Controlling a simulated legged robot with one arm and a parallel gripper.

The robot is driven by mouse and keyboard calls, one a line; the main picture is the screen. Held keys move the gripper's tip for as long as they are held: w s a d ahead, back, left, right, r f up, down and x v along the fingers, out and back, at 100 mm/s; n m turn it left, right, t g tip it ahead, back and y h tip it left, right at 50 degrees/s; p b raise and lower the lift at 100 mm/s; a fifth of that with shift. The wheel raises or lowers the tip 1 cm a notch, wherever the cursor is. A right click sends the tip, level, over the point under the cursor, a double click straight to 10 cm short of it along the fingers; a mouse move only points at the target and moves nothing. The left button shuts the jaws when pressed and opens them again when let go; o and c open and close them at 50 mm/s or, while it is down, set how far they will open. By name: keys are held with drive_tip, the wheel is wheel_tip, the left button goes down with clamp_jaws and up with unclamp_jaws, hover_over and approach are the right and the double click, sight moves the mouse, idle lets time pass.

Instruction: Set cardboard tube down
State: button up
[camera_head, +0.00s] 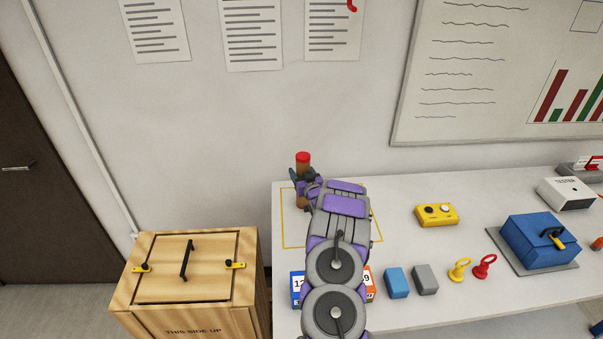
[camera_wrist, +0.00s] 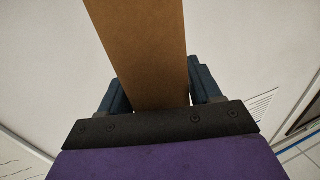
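The cardboard tube (camera_head: 302,165) is brown with a red cap on top. It stands about upright at the back left of the white table, over the yellow-outlined area. My gripper (camera_head: 302,179) is around its middle. In the wrist view the brown tube (camera_wrist: 150,50) runs between the two blue fingers of my gripper (camera_wrist: 157,90), which look closed against its sides. The tube's lower end shows below the fingers in the head view. I cannot tell if it touches the table. My arm hides part of the outlined area.
The white table (camera_head: 440,260) holds a yellow control box (camera_head: 437,215), a blue box (camera_head: 397,281), a grey box (camera_head: 425,279), yellow (camera_head: 459,271) and red (camera_head: 485,265) ring-topped pieces, and a blue case (camera_head: 541,243). A wooden crate (camera_head: 150,290) stands left of the table. The wall is close behind.

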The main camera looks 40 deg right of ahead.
drive_tip(key=o, duration=0.4)
drive_tip(key=shift+d+f, duration=0.1)
